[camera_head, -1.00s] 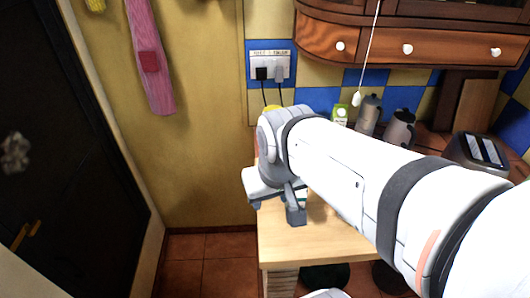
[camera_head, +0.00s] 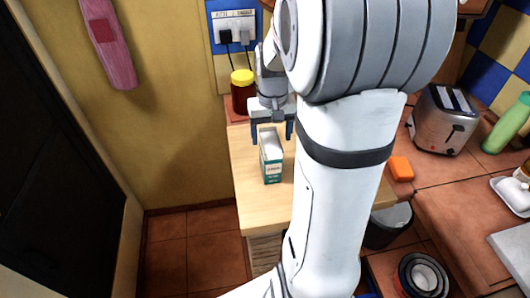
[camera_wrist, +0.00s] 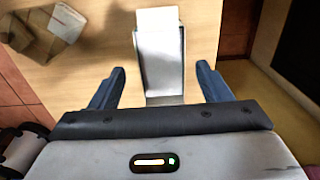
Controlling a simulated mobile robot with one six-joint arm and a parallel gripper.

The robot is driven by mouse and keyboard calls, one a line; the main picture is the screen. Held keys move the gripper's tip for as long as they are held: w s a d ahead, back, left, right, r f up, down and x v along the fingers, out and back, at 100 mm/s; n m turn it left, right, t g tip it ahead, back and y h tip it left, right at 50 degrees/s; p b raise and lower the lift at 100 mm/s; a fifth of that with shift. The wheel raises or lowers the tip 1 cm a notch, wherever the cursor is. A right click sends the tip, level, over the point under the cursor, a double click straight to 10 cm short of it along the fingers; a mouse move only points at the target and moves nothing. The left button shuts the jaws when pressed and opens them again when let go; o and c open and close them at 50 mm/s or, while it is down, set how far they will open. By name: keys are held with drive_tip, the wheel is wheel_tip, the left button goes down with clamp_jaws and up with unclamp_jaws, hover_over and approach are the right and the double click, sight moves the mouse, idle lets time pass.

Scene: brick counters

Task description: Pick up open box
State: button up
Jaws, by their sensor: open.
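The open box (camera_head: 271,160) is a small white and teal carton standing on the light wooden counter, with its top toward my gripper. In the wrist view the box (camera_wrist: 160,55) shows as a pale, open-topped shape with a raised flap, ahead of and roughly between the fingers. My gripper (camera_head: 271,137) is open at the far end of the box in the head view. In the wrist view the two blue-grey fingers of my gripper (camera_wrist: 158,85) are spread wide with nothing gripped. Whether a finger touches the box I cannot tell.
A jar with a yellow lid (camera_head: 243,92) stands behind my gripper near the wall. A toaster (camera_head: 443,120) and an orange block (camera_head: 401,168) are on the tiled counter at right. The wooden counter's left edge is near the box.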

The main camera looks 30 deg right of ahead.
sight(271, 142)
wheel_tip(271, 142, down, 5)
drive_tip(key=shift+a+f+p, duration=0.1)
drive_tip(key=shift+a+p, duration=0.05)
drive_tip(key=shift+p, duration=0.15)
drive_tip(key=shift+c, duration=0.3)
drive_tip(key=c, duration=1.3)
wheel_tip(271, 142, up, 10)
drive_tip(key=shift+r, duration=0.1)
